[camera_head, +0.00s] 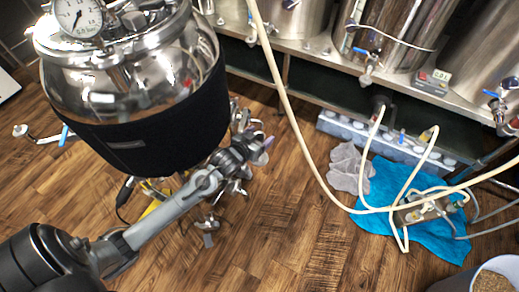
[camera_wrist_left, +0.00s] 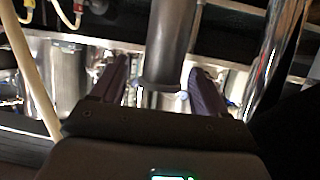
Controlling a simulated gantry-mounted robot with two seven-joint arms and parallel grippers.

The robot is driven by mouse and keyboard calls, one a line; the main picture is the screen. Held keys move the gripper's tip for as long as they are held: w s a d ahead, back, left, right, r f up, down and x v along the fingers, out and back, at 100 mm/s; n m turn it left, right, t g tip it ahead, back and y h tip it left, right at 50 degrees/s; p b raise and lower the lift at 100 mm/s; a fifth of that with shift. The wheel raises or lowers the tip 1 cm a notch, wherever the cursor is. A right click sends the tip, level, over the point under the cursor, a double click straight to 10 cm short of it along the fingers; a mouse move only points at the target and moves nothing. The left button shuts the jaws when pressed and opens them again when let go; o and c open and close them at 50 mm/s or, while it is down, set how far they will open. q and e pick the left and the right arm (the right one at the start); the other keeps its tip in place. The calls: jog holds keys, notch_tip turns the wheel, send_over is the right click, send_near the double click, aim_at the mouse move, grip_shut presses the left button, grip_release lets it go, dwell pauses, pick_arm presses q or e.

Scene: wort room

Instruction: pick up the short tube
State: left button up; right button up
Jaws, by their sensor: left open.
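My left gripper (camera_head: 262,145) is beside the right side of the large steel vessel, among metal fittings. In the left wrist view my left gripper (camera_wrist_left: 160,66) is open, its two purple fingers apart. A grey metal tube (camera_wrist_left: 169,45) with a flanged lower end appears between the fingers, with a gap on both sides. It looks like the short tube, but I cannot be sure. How deep it lies between the fingers is unclear. In the head view I cannot pick the tube out from the fittings. My right gripper is not in view.
The steel vessel (camera_head: 140,75) with a black jacket (camera_head: 150,140) and a gauge (camera_head: 78,15) stands close to my left arm. A pale hose (camera_head: 290,115) hangs right of the gripper. A blue cloth (camera_head: 430,233) and grey cloth (camera_head: 348,168) lie on the wooden floor (camera_head: 290,240).

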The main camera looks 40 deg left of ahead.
pick_arm(q)
grip_shut()
dwell(0.5)
jog(key=shift+r, duration=0.15)
